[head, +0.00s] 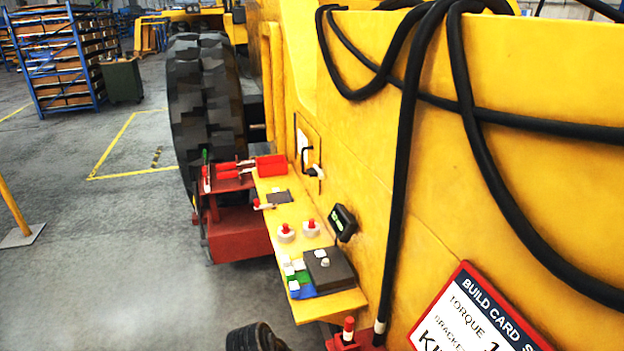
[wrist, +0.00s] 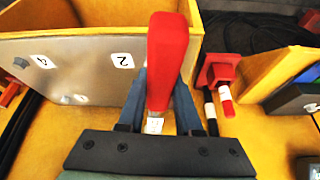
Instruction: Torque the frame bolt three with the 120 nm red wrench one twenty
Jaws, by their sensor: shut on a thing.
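In the wrist view my gripper (wrist: 160,98) is shut on a red-handled tool, which looks like the red wrench (wrist: 168,55). The handle rises between the two dark fingers, with a pale lower part showing below it. No torque marking on it can be read. Smaller pale marks sit low on the plate, too unclear to read. I cannot make out a label 3 or bolt three. My gripper is not clearly seen in the head view.
A red holder (wrist: 222,68) with dark and red-white handles stands right of the gripper. In the head view, a yellow shelf (head: 335,303) holds a dark box (head: 328,270) and red-topped pieces (head: 285,232). Black hoses (head: 400,180) hang over the yellow body; a build card (head: 478,318) is lower right.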

